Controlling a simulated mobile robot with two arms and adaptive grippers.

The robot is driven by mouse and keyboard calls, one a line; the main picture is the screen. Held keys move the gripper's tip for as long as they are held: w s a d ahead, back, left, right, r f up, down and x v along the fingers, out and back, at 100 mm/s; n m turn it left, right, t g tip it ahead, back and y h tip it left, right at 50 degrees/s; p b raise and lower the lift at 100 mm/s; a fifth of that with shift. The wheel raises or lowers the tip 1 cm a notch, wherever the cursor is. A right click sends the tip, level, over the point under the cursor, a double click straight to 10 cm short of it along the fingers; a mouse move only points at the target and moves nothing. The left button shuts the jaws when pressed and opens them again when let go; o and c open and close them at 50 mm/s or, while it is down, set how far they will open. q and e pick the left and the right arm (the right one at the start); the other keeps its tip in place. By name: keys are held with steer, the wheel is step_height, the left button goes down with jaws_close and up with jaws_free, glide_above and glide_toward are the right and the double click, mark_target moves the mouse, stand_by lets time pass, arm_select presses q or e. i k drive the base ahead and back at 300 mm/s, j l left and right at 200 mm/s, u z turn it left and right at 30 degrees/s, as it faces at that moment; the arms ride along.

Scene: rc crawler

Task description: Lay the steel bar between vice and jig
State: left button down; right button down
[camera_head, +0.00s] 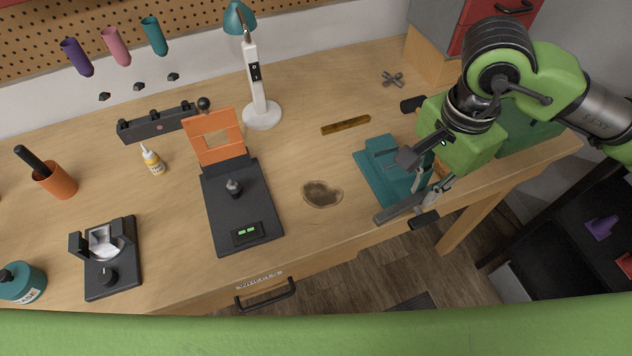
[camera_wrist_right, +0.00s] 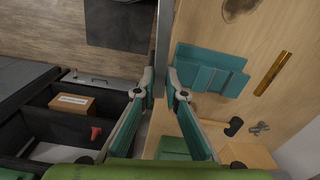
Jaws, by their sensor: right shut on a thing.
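My right gripper (camera_head: 424,188) is shut on the grey steel bar (camera_head: 394,213), near the front right edge of the workbench. In the right wrist view the bar (camera_wrist_right: 163,45) passes between the two fingertips (camera_wrist_right: 162,88) and runs up out of frame. The teal block (camera_head: 371,172), apparently the vice, sits beside the bar and is partly hidden by my gripper. It also shows in the right wrist view (camera_wrist_right: 208,72), apart from the bar in the picture. A black base (camera_head: 222,205) with an orange raised frame, perhaps the jig, stands left of centre. My left gripper is out of view.
A brass-coloured strip (camera_head: 346,125) lies behind the teal block. A dark stain (camera_head: 322,193) marks clear bench top (camera_head: 300,155) between the black base and the teal block. A white lamp (camera_head: 262,114) stands at the back. A black cradle (camera_head: 112,276) is at left.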

mark_target(316, 184)
steer(key=i+l, duration=0.1)
steer(key=l, duration=0.45)
steer(key=l+u, duration=0.4)
steer(key=l, duration=0.15)
steer(key=l+u, duration=0.4)
steer(key=l, duration=0.15)
steer(key=u, duration=1)
